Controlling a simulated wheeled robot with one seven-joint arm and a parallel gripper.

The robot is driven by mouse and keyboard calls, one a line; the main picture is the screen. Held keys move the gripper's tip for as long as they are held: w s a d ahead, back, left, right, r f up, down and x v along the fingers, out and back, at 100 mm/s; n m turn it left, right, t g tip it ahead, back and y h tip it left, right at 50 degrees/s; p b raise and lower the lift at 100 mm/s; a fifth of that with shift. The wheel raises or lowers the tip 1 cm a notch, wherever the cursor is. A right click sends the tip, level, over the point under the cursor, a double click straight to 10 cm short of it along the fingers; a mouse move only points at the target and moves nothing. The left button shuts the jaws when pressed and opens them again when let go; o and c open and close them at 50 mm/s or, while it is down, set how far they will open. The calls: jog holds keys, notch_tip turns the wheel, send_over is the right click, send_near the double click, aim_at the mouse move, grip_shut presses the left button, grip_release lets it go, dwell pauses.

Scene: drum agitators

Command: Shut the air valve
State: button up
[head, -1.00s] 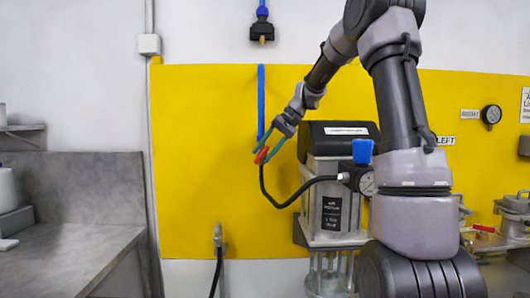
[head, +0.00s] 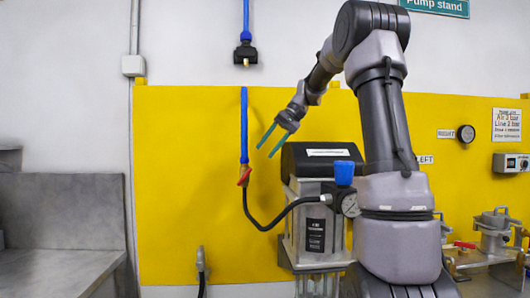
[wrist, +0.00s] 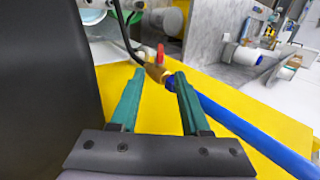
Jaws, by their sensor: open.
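The air valve is a small brass body (head: 243,168) with a red lever (head: 244,178), at the bottom of a blue air pipe (head: 244,125) on the yellow wall panel. In the head view the lever slants across the line of the pipe, its lower end to the left. A black hose leaves below the valve. In the wrist view the brass body (wrist: 157,72) and red lever (wrist: 160,53) show beyond the fingertips. My gripper (head: 265,152) is open and empty, with green fingers. It stands above and right of the lever in the head view, apart from it.
A pump unit with a black top (head: 315,158), a blue-knobbed regulator (head: 344,173) and a gauge (head: 350,205) stands below right of my gripper. The black hose (head: 270,226) loops to it. A grey bench (head: 60,272) is at left. The panel left of the valve is clear.

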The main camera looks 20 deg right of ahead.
jog(key=c, duration=0.3)
jog(key=shift+a+n, duration=0.2)
jog(key=shift+n, duration=0.1)
grip_shut()
jog(key=a+r+n+h, duration=0.1)
jog(key=a+n, duration=0.1)
jog(key=n, duration=0.1)
jog(key=w+a+n+g+h, duration=0.1)
jog(key=a+n+h, duration=0.1)
jog(key=n, duration=0.1)
jog(key=a+r+n+g+h, duration=0.1)
jog(key=a+n, duration=0.1)
jog(key=n, duration=0.1)
jog(key=shift+w+r+n+h, duration=0.15)
jog(key=shift+r+n+h, duration=0.15)
jog(key=shift+r+n, duration=0.1)
jog(key=w+a+r+n+h, duration=0.1)
jog(key=a+r+n+h, duration=0.35)
jog(key=a+n, duration=0.2)
jog(key=n, duration=0.1)
send_over(244, 174)
jog(key=a, duration=0.1)
jog(key=f, duration=1.1)
jog(key=shift+s+a+f, duration=0.1)
jog(key=shift+s+f, duration=0.05)
jog(key=shift+s, duration=0.15)
jog(key=shift+d+f, duration=0.35)
